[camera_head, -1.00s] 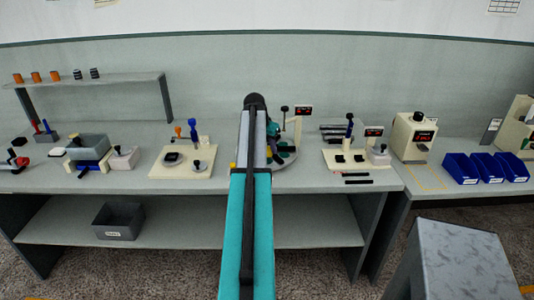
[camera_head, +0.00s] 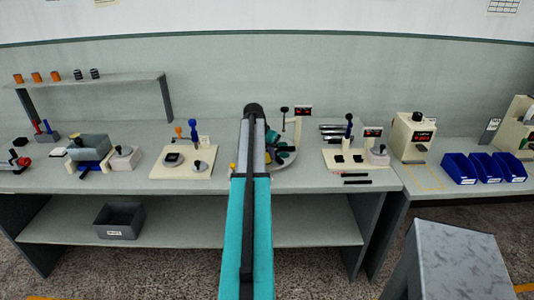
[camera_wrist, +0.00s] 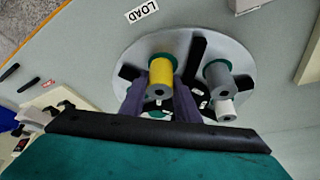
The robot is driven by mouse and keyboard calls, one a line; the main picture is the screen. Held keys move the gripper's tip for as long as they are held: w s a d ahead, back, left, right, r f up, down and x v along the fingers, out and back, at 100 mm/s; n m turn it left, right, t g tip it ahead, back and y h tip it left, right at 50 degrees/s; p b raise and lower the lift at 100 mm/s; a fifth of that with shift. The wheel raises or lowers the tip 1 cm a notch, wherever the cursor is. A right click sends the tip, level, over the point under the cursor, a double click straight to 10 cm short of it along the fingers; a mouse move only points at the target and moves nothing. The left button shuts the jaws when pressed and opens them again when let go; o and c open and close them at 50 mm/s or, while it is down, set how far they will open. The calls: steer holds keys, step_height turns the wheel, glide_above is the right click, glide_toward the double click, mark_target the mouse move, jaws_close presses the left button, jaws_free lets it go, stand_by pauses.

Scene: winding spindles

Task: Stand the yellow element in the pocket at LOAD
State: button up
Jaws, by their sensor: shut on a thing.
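The yellow element (camera_wrist: 160,75) is a short spool with a grey hollow end, seen in the wrist view over the round grey plate (camera_wrist: 122,54). My gripper (camera_wrist: 162,84) is shut on it, one dark finger on each side. A white LOAD label (camera_wrist: 142,12) lies on the bench just beyond the plate's rim, near the yellow element. I cannot tell whether the element touches the plate or is in a pocket; its lower part and the pocket are hidden. In the head view my arm covers the gripper and much of the plate (camera_head: 284,165).
A grey spool (camera_wrist: 218,78) and a smaller white piece (camera_wrist: 226,108) stand on the same plate, right of the yellow element. Black bars rise between places on the plate. A post with a red display (camera_head: 303,110) stands behind it. Cream fixtures (camera_head: 182,163) flank it on the bench.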

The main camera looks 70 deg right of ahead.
steer(key=shift+f, duration=0.2)
steer(key=o, duration=0.8)
steer(key=shift+r, duration=0.3)
steer(key=shift+b+v, duration=1.2)
steer(key=shift+v, duration=4.7)
steer(key=shift+a, duration=0.1)
steer(key=shift+f, duration=0.1)
